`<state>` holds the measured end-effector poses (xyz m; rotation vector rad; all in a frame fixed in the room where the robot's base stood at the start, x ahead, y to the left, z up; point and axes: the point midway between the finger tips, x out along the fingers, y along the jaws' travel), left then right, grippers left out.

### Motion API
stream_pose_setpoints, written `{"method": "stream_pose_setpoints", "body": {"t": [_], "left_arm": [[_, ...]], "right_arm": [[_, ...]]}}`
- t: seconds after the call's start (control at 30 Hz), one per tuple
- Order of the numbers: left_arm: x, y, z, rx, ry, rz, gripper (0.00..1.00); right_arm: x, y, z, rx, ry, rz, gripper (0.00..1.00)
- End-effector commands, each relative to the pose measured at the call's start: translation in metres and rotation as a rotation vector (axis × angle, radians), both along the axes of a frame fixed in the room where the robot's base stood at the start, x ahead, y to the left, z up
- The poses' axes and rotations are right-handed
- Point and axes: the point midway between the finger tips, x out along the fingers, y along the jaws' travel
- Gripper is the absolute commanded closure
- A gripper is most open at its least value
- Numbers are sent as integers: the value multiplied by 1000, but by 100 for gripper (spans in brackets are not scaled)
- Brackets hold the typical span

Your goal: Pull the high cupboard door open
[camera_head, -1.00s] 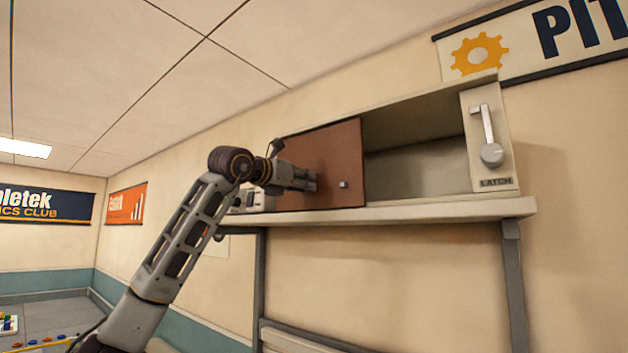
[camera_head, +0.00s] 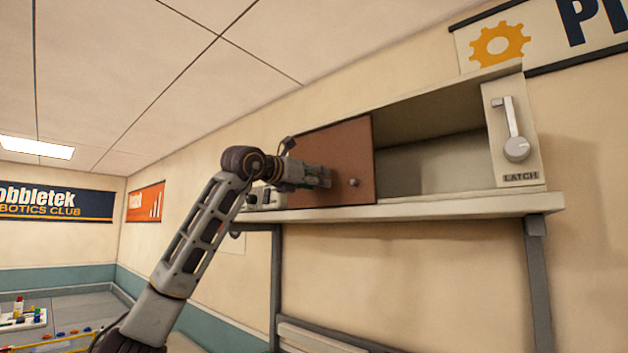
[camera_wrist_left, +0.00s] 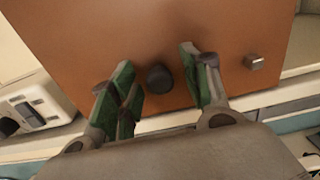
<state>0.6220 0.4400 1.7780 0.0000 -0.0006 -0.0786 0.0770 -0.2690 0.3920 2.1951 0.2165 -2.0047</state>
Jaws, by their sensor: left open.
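The brown cupboard door (camera_head: 345,145) covers the left part of the high cupboard (camera_head: 440,198); the right part stands uncovered. I cannot tell whether the door is swung out. In the left wrist view a dark round knob (camera_wrist_left: 160,78) on the door lies between the green fingers of my left gripper (camera_wrist_left: 158,66), which is open. A small metal knob (camera_wrist_left: 254,62) is to its right; it also shows in the head view (camera_head: 354,182). In the head view my left gripper (camera_head: 328,177) is at the door face and hides the dark knob. My right gripper is not in view.
A panel marked LATCH, with an upright lever (camera_head: 508,125), is at the cupboard's right end. A pale device (camera_head: 265,198) sits left of the door. Grey posts hold up the shelf. A table with small parts (camera_head: 30,320) is at far lower left.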

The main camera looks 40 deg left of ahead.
Motion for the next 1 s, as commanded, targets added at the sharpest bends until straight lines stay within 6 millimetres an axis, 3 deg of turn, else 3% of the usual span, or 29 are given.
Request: {"method": "stream_pose_setpoints", "body": {"t": [0.37,1.0], "left_arm": [[-13,2,0,0,0,1,53],[-100,9,0,0,-1,2,53]], "right_arm": [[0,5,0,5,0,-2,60],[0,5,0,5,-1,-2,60]]}}
